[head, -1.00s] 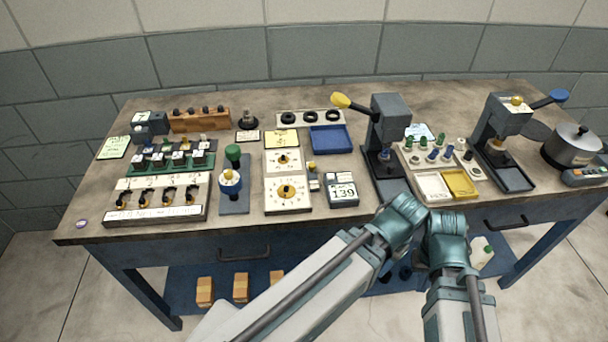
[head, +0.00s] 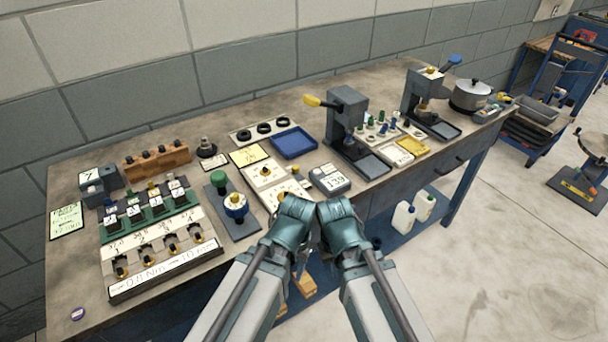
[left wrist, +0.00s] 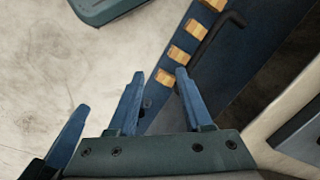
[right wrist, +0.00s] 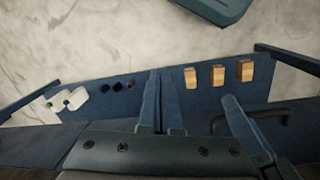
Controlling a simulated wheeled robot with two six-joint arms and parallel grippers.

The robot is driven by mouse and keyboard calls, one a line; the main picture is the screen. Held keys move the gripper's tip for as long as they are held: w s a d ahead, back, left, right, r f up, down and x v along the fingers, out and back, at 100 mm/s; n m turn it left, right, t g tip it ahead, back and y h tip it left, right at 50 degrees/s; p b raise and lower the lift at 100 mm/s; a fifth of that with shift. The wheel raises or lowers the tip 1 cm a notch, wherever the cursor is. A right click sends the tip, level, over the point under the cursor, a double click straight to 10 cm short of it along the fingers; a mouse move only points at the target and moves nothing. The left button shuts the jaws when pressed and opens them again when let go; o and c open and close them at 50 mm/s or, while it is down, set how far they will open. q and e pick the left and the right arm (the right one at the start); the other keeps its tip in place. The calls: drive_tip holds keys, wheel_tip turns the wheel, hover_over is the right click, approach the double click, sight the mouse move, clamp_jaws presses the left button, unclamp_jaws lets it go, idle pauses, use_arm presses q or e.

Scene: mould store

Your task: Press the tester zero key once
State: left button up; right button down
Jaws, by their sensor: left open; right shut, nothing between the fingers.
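In the left wrist view my left gripper (left wrist: 160,75) is open and empty, with the floor and lower shelf below. In the right wrist view my right gripper (right wrist: 160,73) is shut and empty.
A cream dial panel (head: 266,174) and a green-topped post (head: 218,180) stand left of the display unit. A lever press (head: 345,120) and blue tray (head: 294,142) stand behind it. Wooden blocks (right wrist: 218,74) sit on the lower shelf.

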use_arm(q)
drive_tip(key=shift+o, duration=0.2)
drive_tip(key=shift+o, duration=1.1)
drive_tip(key=shift+r, duration=0.15)
drive_tip(key=o, duration=0.5)
wheel_tip(320, 180, up, 4)
drive_tip(key=p, duration=0.4)
drive_tip(key=shift+o, duration=0.2)
wheel_tip(320, 180, up, 8)
drive_tip(key=p, duration=0.8)
drive_tip(key=shift+f, duration=0.2)
use_arm(e)
drive_tip(key=w+d+r+m+y, duration=0.1)
drive_tip(key=w+d+r, duration=0.15)
drive_tip(key=r, duration=0.35)
drive_tip(key=w+d+r+m, duration=0.1)
drive_tip(key=w+d+r, duration=0.1)
drive_tip(key=d+r, duration=0.3)
wheel_tip(320, 180, up, 12)
drive_tip(key=m+t+y+p, duration=0.2)
drive_tip(key=t+y+p, duration=0.2)
drive_tip(key=t+y, duration=0.25)
hover_over(317, 172)
use_arm(q)
wheel_tip(317, 172, up, 4)
drive_tip(key=shift+r, duration=0.15)
use_arm(e)
drive_tip(key=shift+s+d+f+t, duration=0.15)
drive_tip(key=shift+s+d+t, duration=0.1)
drive_tip(key=shift+d, duration=0.1)
